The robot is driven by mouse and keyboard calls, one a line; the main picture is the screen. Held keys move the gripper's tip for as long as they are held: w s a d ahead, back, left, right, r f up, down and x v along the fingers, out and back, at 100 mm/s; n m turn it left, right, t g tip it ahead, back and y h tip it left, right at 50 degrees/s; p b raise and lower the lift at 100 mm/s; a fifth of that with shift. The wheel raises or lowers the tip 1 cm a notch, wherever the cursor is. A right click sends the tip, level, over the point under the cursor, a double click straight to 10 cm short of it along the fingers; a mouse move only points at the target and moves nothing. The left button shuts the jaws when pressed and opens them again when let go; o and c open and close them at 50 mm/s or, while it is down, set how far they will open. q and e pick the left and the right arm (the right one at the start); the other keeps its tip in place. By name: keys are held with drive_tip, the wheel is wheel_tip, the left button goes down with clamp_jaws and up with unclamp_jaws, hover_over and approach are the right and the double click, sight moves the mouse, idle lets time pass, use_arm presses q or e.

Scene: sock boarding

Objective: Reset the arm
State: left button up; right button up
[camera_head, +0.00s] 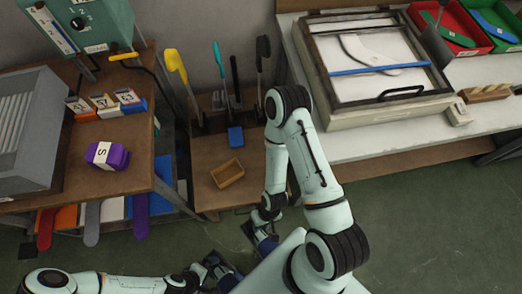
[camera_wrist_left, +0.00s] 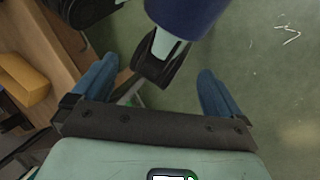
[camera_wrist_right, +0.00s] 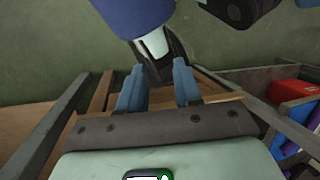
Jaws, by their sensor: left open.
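My left gripper (camera_head: 222,268) is low at the bottom middle of the head view. In the left wrist view its blue fingers (camera_wrist_left: 157,72) are wide apart with nothing held between them. My right gripper (camera_head: 264,240) hangs just right of it, below the small wooden bench, partly hidden by my own arm. In the right wrist view its blue fingers (camera_wrist_right: 158,72) stand apart with a narrower gap, and I see nothing held. Dark and blue parts of my own body show just beyond both pairs of fingertips.
A wooden bench (camera_head: 208,160) with a small wooden tray (camera_head: 227,173) and upright tools stands ahead. On the left, a table (camera_head: 70,180) bears a purple roll (camera_head: 107,155) and a grey box (camera_head: 30,125). On the right, a white counter (camera_head: 400,140) carries a framed board (camera_head: 375,60). Green floor (camera_head: 440,230) is clear.

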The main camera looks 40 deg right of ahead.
wheel_tip(320, 180, up, 11)
drive_tip(key=w+p, duration=0.2)
drive_tip(key=p, duration=0.9)
drive_tip(key=shift+f, duration=0.15)
drive_tip(key=shift+s, duration=0.1)
